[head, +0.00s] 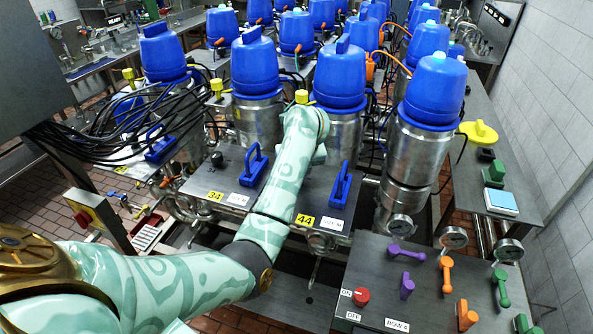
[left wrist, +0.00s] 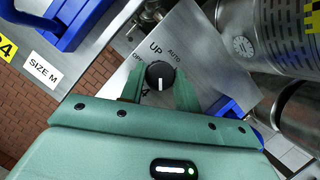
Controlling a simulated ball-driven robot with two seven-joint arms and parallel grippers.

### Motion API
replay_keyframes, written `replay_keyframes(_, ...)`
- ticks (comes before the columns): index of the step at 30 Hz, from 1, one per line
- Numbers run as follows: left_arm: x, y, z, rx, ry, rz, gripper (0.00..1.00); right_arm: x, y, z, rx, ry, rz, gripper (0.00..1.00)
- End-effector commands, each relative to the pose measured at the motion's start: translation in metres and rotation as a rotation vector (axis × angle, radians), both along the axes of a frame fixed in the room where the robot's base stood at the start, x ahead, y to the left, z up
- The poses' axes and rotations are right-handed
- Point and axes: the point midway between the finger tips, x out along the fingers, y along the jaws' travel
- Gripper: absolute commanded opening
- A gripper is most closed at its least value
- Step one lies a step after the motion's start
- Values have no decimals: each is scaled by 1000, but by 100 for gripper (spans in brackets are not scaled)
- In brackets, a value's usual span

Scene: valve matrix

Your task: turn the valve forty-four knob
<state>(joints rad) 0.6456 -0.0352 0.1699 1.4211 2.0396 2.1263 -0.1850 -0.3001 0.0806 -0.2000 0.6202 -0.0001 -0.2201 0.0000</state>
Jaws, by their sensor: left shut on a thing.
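A round black knob (left wrist: 160,76) with a white line sits on a steel plate marked "UP", "AUTO" and what looks like "OFF". The white line shows on the knob's lower half in the left wrist view. My left gripper (left wrist: 161,84) has its two green fingers on either side of the knob, shut on it. A yellow "44" tag (head: 305,221) is on the steel panel in the head view, beside a white label. In the head view my left arm reaches over this panel, and its hand hides the knob and fingertips. My right gripper is not in view.
A blue handle (head: 341,184) stands right of my forearm; another blue handle (head: 253,164) stands left, near the yellow "34" tag (head: 215,196). Steel valves with blue caps (head: 341,72) crowd behind. A panel with coloured levers (head: 407,285) is at front right. Black cables (head: 120,135) hang left.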

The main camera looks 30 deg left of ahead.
Motion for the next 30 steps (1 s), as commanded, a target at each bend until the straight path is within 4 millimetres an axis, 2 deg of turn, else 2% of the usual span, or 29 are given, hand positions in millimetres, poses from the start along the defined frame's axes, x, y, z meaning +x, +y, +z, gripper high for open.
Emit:
replay_keyframes(18,5,-2,-2,1,-3,577,9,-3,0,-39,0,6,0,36)
replay_keyframes(30,6,-1,0,3,-3,855,9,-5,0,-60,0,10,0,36)
